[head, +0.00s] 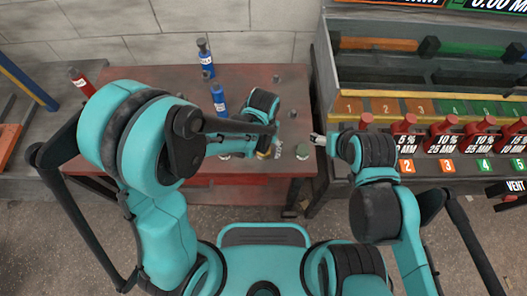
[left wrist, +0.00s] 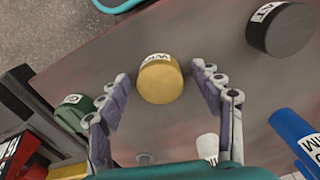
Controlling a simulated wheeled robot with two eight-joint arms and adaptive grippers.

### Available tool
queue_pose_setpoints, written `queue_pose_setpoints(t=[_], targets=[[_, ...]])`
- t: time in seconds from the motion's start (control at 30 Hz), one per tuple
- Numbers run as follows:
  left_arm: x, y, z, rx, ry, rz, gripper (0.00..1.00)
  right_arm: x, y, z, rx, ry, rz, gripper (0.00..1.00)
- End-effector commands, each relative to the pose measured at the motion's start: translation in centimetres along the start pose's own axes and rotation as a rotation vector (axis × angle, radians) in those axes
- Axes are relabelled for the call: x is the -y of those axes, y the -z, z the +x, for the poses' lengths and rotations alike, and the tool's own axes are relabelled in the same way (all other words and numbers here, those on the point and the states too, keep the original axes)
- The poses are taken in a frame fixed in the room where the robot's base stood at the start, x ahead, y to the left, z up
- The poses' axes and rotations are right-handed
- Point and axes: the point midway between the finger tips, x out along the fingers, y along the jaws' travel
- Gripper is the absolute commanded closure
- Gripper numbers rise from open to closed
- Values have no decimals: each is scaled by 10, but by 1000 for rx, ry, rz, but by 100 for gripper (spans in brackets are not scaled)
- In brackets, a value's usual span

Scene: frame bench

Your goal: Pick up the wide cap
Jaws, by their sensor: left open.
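The wide cap (left wrist: 160,80) is a yellow, round cap with a white label on its side, part of which reads "WI". In the left wrist view it sits on the bench top between the fingers of my left gripper (left wrist: 165,95), which is open. A gap shows on each side of the cap, and no finger appears to touch it. In the head view my left gripper (head: 272,152) is low over the bench, and my arm hides most of the cap. My right gripper (head: 317,139) is at the bench's right edge; its fingers are too small to read.
A green cap (left wrist: 76,112) lies left of the left fingers, and a dark cap (left wrist: 280,30) is at upper right. Another blue bottle (head: 205,60) stands farther back. A rack with red valves (head: 405,125) borders the right.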

Motion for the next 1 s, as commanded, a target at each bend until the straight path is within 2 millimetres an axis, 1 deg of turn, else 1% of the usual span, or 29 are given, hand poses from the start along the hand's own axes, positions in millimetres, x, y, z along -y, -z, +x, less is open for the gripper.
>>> queue_pose_setpoints(t=[0.07,0.1,0.17,0.2,0.27,0.3,0.57,0.67,0.83,0.97,1.0], targets=[[0,0,-1,0,0,0,35,0,1,-1,0,0,0,34],[0,0,-1,0,0,0,45,0,1,-1,0,0,0,34],[0,0,-1,0,0,0,61,0,1,-1,0,0,0,34],[0,0,-1,0,0,0,72,0,1,-1,0,0,0,34],[0,0,-1,0,0,0,87,0,1,-1,0,0,0,34],[0,0,-1,0,0,0,92,0,1,-1,0,0,0,34],[0,0,-2,0,0,0,92,0,1,-1,0,0,0,34],[0,0,-6,0,0,0,92,0,2,-3,0,0,0,34],[0,0,-24,0,0,0,92,0,8,-11,0,0,0,34],[0,0,-48,0,0,0,92,0,15,-21,0,0,0,34],[0,-9,-52,0,0,1,92,0,17,-23,0,0,0,34]])
